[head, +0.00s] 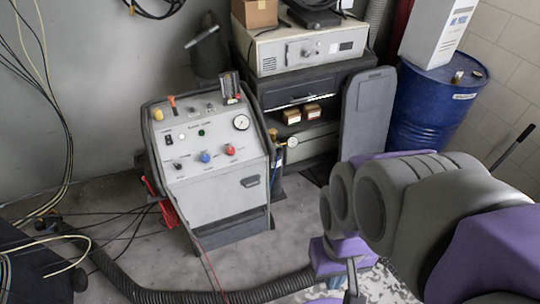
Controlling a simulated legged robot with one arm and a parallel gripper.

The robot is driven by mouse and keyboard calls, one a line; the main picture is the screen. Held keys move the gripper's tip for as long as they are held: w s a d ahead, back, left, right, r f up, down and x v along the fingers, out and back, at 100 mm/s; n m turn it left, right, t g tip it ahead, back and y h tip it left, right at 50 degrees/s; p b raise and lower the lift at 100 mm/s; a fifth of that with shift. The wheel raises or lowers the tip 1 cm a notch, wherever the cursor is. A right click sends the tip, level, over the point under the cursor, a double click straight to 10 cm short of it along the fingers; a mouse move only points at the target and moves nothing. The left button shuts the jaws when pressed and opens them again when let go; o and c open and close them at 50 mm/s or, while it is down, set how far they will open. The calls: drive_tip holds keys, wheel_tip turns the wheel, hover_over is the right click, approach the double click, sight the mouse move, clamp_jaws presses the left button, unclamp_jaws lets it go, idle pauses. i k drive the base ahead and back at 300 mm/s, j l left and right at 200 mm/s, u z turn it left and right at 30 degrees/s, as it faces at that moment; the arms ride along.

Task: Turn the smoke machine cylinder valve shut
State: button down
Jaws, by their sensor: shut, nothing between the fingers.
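The smoke machine (215,160) is a grey cabinet with a sloping panel of knobs, a gauge and a handle, standing on the floor left of centre. A small brass-coloured valve (273,134) and a round gauge (292,141) sit at the cylinder's top; the valve's setting is too small to tell. My gripper (352,285) is low at the bottom, right of centre, partly cut off and hidden by my arm. It is shut and empty, well apart from the valve.
A dark shelf unit (318,85) with a beige device (300,50) stands behind. A grey panel (366,115) leans right of it, beside a blue drum (425,110). A black corrugated hose (175,295) and cables cross the floor at the front left.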

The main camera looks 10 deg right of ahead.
sight(272, 133)
drive_tip(key=i+l+u, duration=0.5)
drive_tip(key=i+l, duration=0.75)
